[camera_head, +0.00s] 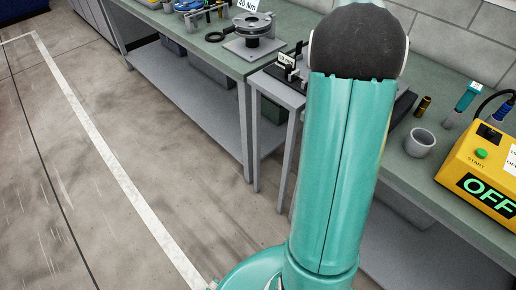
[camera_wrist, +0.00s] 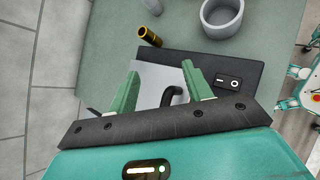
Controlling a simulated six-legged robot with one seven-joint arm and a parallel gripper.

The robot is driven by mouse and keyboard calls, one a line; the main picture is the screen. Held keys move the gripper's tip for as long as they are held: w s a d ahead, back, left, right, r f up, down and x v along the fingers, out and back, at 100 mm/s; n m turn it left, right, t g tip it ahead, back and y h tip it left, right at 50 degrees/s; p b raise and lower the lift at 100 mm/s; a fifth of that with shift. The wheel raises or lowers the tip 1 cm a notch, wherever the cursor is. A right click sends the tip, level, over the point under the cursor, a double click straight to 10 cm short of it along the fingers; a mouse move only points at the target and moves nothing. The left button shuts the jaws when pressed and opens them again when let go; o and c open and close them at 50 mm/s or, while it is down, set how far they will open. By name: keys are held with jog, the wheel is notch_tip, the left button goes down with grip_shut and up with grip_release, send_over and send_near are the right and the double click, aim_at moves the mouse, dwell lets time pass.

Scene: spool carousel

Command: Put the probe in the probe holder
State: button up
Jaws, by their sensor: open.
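My gripper (camera_wrist: 160,77) is open, its two green fingers apart above a pale plate (camera_wrist: 146,76) on a black device (camera_wrist: 215,62). A black hooked piece (camera_wrist: 173,96) shows between the fingers; I cannot tell whether it touches them. In the head view my arm hides the gripper. A blue-handled piece with a dark cable (camera_head: 501,109) stands by the yellow box at the right edge; it may be the probe. A grey cup (camera_head: 420,143), also in the wrist view (camera_wrist: 222,27), looks empty. I cannot tell which thing is the probe holder.
The yellow box (camera_head: 480,160) reads OFF and has a green START button. A teal-topped tool (camera_head: 467,97) stands upright at right. A spool fixture (camera_head: 253,40) is on the far bench. The floor at left is clear.

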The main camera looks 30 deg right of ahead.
jog(key=w+a+r+m+t+y, duration=0.2)
jog(key=w+a+t, duration=0.15)
jog(key=a, duration=1.15)
jog(key=w+a+r+m+t+y, duration=0.2)
jog(key=a+t, duration=0.2)
jog(key=a, duration=1.2)
jog(key=s+a+m+t+y, duration=0.1)
jog(key=s+a, duration=0.3)
jog(key=a, duration=0.7)
jog(key=s+a+f+m+t+y, duration=0.1)
jog(key=s+a, duration=0.4)
jog(key=a, duration=0.6)
jog(key=shift+s+a+f+t+y, duration=0.25)
jog(key=shift+t+y, duration=0.2)
jog(key=shift+y, duration=0.75)
jog(key=shift+c, duration=0.4)
jog(key=shift+c, duration=1.1)
jog(key=shift+d, duration=0.1)
